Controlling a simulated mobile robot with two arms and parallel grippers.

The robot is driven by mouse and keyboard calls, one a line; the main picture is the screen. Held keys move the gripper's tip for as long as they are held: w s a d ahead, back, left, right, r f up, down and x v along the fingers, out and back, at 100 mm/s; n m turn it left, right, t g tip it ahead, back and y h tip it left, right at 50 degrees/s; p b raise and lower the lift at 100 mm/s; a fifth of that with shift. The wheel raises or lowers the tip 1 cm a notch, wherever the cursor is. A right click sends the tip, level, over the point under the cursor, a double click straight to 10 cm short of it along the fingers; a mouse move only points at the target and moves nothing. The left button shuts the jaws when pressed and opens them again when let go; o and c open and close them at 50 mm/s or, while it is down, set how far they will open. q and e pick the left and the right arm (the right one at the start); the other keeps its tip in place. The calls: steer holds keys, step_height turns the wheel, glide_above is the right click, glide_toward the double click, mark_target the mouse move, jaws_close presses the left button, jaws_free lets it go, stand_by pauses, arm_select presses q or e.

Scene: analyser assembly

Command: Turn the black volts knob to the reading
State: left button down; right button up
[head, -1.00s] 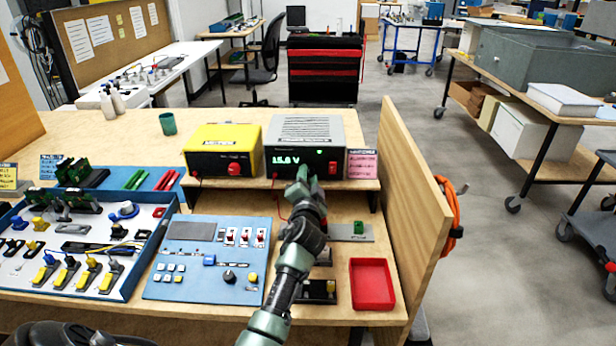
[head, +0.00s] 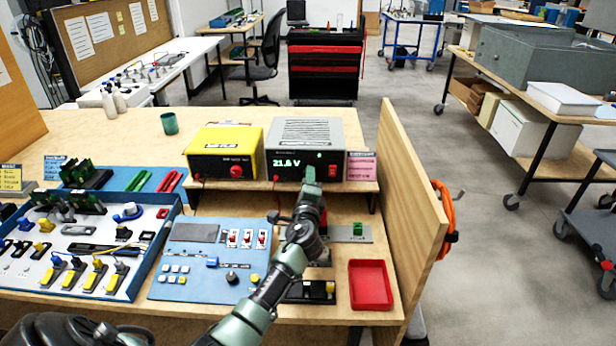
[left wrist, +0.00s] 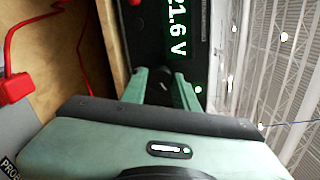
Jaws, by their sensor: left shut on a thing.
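The grey power supply (head: 330,140) stands on the raised shelf, with a black front panel and a green lit display (head: 287,163). The display reads about 21.6 V; its digits also show sideways in the left wrist view (left wrist: 180,40). My left gripper (head: 309,174) is at the front panel, just right of and below the display. It is shut on the black volts knob (left wrist: 164,90), which is mostly hidden between the fingers in the left wrist view and covered by the gripper in the head view. My right gripper is not in view.
A red switch (head: 333,170) is close right of the gripper. A yellow unit (head: 224,142) stands left of the supply. Below are a blue panel (head: 190,250) with switches and knobs and a red tray (head: 371,285). A wooden side wall (head: 410,200) bounds the right.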

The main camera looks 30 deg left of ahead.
arm_select(q)
steer(key=shift+r+m+p, duration=0.2)
steer(key=shift+m+p, duration=0.55)
steer(key=shift+m, duration=1.15)
steer(key=c, duration=1.1)
jaws_free()
steer(key=shift+w+f, duration=0.1)
steer(key=shift+f, duration=0.05)
steer(key=v, duration=0.8)
steer(key=shift+w, duration=0.1)
